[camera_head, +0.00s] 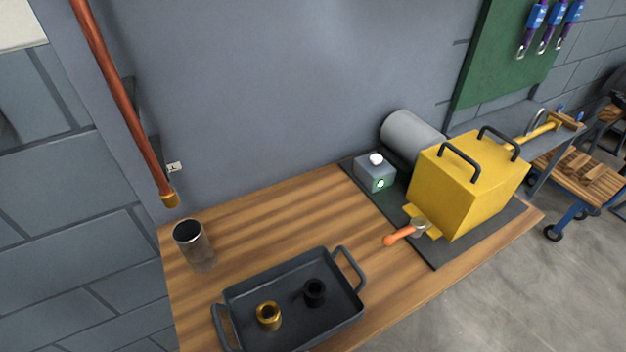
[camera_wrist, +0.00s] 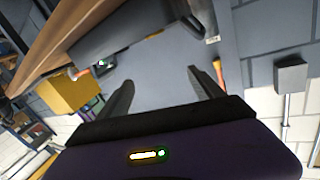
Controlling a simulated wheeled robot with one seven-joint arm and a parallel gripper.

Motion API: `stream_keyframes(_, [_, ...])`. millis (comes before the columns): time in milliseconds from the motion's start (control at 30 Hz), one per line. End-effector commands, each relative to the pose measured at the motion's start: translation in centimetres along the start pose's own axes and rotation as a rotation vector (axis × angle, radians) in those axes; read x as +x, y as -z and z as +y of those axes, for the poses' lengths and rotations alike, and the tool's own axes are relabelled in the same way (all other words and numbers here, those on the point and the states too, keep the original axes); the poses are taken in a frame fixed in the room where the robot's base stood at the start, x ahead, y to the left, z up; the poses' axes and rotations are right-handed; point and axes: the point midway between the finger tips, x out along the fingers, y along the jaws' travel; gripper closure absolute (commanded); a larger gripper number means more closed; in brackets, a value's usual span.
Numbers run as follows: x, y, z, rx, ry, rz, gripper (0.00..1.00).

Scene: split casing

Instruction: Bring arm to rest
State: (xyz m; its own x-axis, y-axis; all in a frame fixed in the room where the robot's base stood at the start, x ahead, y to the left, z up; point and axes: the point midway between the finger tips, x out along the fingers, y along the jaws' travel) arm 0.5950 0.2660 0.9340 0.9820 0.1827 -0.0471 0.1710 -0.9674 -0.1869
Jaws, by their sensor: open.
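My gripper (camera_wrist: 163,100) shows in the wrist view with its two dark fingers spread apart and nothing between them. It does not show in the head view. In the wrist view, the fingers point toward the grey wall, and the bench appears tilted at the upper left. The yellow casing (camera_head: 468,185) with two black handles stands on a dark mat (camera_head: 435,256) at the right of the bench. It also shows in the wrist view (camera_wrist: 70,93), apart from the fingers.
A wooden bench (camera_head: 225,230) carries a dark tray (camera_head: 285,310) holding a brass bushing (camera_head: 269,316) and a black bushing (camera_head: 314,292). A metal cup (camera_head: 194,246), a grey box (camera_head: 375,173) and an orange-handled lever (camera_head: 403,235) are also there. A copper pipe (camera_head: 122,95) hangs at left.

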Motion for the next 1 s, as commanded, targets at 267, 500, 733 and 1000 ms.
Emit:
stream_keyframes(267, [-7.6,1.4,12.7,0.036,-0.18,-0.07,0.24])
stream_keyframes(500, [-15.1,5.5,21.9,-0.08,-0.241,-0.146,0.24])
stream_keyframes(733, [-17.6,5.7,23.3,-0.159,-0.205,-0.208,0.24])
stream_keyframes(1000, [-17.5,5.7,23.2,-0.159,-0.202,-0.206,0.24])
